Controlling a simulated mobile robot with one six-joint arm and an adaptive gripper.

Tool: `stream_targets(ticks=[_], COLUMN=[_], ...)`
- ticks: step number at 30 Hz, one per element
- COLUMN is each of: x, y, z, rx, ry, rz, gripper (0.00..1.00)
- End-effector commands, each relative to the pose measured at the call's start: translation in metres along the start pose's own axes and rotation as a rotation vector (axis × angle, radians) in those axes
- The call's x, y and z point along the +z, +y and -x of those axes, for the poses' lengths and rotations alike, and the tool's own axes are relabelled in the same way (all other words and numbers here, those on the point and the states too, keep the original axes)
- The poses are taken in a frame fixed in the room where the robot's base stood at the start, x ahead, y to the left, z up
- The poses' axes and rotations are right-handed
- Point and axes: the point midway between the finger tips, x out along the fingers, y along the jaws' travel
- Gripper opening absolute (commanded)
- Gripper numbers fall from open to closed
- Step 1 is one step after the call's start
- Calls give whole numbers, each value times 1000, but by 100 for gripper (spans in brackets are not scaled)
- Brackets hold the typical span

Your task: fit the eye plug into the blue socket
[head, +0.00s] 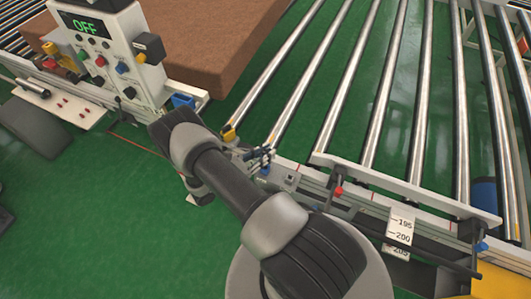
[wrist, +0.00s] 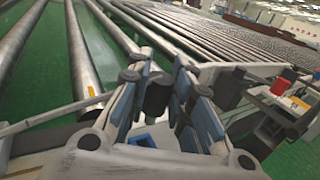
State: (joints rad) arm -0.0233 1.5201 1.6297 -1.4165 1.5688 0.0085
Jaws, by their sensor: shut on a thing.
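My gripper (head: 262,158) is at the near edge of the roller conveyor, over its side rail. In the wrist view my gripper (wrist: 163,78) has its two blue-lined fingers closed around a dark, rounded piece (wrist: 157,96), which looks like the eye plug. Its eye and lower end cannot be made out. A small blue part (wrist: 143,141), perhaps the blue socket, shows below the fingers, apart from the held piece in the picture. It is partly hidden by the gripper. In the head view the plug cannot be told apart from the fingers.
A control panel (head: 101,42) reading OFF, with coloured buttons, stands at the upper left beside a brown mattress (head: 190,45). Metal rollers (head: 352,75) fill the upper right. A scale label (head: 400,228) hangs on the rail at right. Green floor (head: 90,220) is open at lower left.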

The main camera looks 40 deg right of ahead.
Motion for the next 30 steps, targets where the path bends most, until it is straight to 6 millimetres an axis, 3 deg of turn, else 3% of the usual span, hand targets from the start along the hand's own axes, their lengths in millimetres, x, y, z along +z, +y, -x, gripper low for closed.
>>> stream_targets(ticks=[3, 9, 30], x=[-17, -29, -30], y=[0, 0, 0], z=[0, 0, 0], rx=[0, 0, 0], ry=[0, 0, 0], rz=[0, 0, 0], gripper=[0, 0, 0])
